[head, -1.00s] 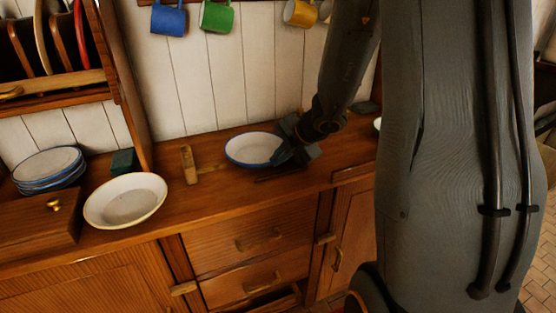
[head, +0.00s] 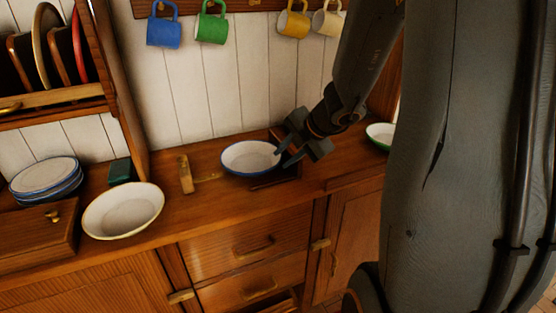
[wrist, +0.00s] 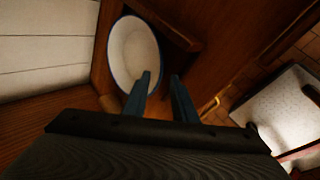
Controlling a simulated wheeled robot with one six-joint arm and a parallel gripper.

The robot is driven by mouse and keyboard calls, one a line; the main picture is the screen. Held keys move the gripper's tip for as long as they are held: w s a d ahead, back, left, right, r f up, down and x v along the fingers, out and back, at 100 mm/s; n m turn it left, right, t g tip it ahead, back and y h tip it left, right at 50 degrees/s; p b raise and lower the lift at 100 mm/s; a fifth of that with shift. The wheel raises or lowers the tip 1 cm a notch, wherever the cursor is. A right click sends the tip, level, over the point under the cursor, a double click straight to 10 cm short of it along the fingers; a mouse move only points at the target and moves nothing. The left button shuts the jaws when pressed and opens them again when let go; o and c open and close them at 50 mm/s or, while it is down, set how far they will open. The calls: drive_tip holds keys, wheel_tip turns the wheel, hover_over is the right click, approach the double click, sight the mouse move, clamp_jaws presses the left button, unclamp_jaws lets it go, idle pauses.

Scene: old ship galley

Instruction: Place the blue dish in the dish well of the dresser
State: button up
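The blue dish (head: 250,158), white inside with a blue rim, rests on the dresser counter. It also shows in the wrist view (wrist: 133,50). A dark-edged rectangular patch (head: 277,181), which looks like the dish well, shows at the dish's right and front. Whether the dish sits fully down inside it I cannot tell. My gripper (head: 283,151) is at the dish's right rim with its fingers spread apart. In the wrist view (wrist: 161,82), one finger overlaps the dish and the other is outside its rim; nothing is seen clamped between them.
A cream dish (head: 123,212) stands at the counter's left front, near a stack of blue-rimmed plates (head: 46,178). A wooden block (head: 185,174) stands left of the blue dish. A green-rimmed dish (head: 381,136) is at the right. Mugs (head: 211,28) hang above.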

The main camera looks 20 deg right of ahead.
drive_tip(key=s+a+f+m+g+h, duration=0.1)
drive_tip(key=s+a+m+g, duration=0.2)
drive_tip(key=s+a+m, duration=0.2)
drive_tip(key=s+a+f+m+g+h, duration=0.1)
drive_tip(key=s+a+m, duration=0.4)
drive_tip(key=s+m, duration=0.7)
drive_tip(key=m+g, duration=0.1)
drive_tip(key=m, duration=0.4)
drive_tip(key=shift+s+f+m+g+h+p, duration=0.2)
drive_tip(key=shift+m+g+h+p, duration=0.1)
drive_tip(key=shift+g+h+p, duration=0.1)
drive_tip(key=shift+w, duration=0.1)
